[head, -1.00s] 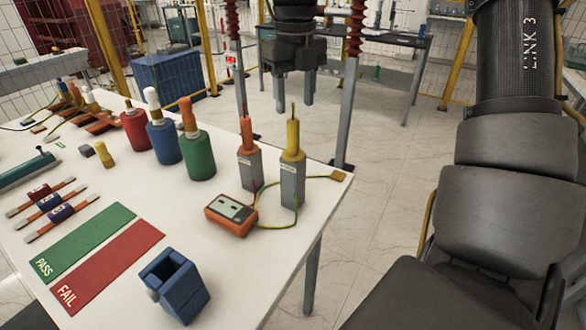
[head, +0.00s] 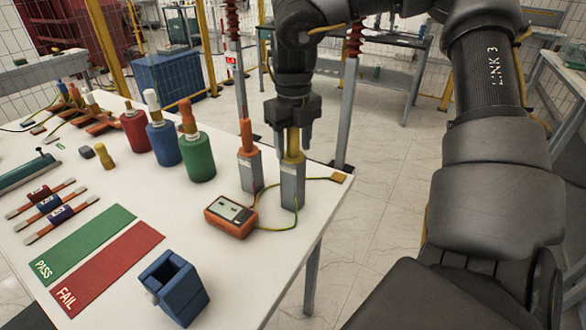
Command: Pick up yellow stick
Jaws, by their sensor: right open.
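The yellow stick (head: 293,147) stands upright in a grey square post (head: 292,184) near the table's right edge. My right gripper (head: 293,142) points down over it. Its fingers are open and appear on either side of the stick's upper part, with the stick's tip hidden by the gripper. I cannot tell whether the fingers touch it. My left gripper is not in view.
An orange stick (head: 246,135) stands in a similar grey post just left. An orange meter (head: 231,215) with wires lies in front. Green (head: 197,157), blue (head: 164,143) and red (head: 136,130) cylinders stand further left. A blue holder (head: 173,290) sits at the front.

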